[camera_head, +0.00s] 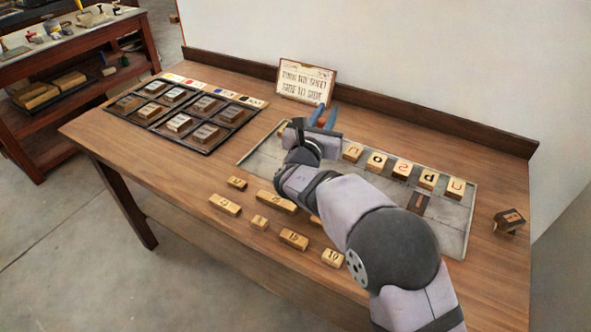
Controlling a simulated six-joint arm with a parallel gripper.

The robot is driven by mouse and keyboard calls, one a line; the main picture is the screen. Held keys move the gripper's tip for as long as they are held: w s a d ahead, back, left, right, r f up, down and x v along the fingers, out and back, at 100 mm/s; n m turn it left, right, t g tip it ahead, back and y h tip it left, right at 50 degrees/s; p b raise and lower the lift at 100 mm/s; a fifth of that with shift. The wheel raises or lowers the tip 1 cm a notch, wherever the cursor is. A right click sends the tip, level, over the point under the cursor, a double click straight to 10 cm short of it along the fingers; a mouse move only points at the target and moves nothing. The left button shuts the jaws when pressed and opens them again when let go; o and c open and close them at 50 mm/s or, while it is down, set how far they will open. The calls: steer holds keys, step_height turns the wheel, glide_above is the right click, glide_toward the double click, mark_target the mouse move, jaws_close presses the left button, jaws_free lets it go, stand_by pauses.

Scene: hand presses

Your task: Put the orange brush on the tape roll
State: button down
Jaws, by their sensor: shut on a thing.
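I see no orange brush and no tape roll that I can make out in the head view. My gripper (323,118) is over the back left part of a grey tray (451,240) on the wooden table. Its two blue fingers point toward the sign at the back.
A dark compartment tray (205,149) with blocks is at the left. A sign (305,82) stands at the back. Several wooden blocks, one marked 10 (332,258), lie along the front. A dark block (509,221) is at the right edge. A shelf bench (75,45) stands far left.

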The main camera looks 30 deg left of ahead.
steer(key=s+a+r+n+g+y+b, duration=0.1)
steer(key=s+a+r+n+y, duration=0.2)
steer(key=a, duration=0.4)
step_height(320, 180, down, 10)
steer(key=w, duration=0.1)
steer(key=shift+a+f+m+y, duration=0.15)
steer(key=shift+m+y, duration=0.15)
steer(key=shift+m, duration=0.1)
steer(key=shift+w+f, duration=0.1)
steer(key=shift+f, duration=0.05)
steer(key=c, duration=1.6)
jaws_free()
steer(key=shift+r, duration=0.2)
steer(key=shift+s+f, duration=0.1)
steer(key=shift+s, duration=0.15)
steer(key=b+v, duration=0.1)
steer(key=v, duration=1)
steer(key=shift+s+b, duration=0.25)
steer(key=shift+b, duration=0.15)
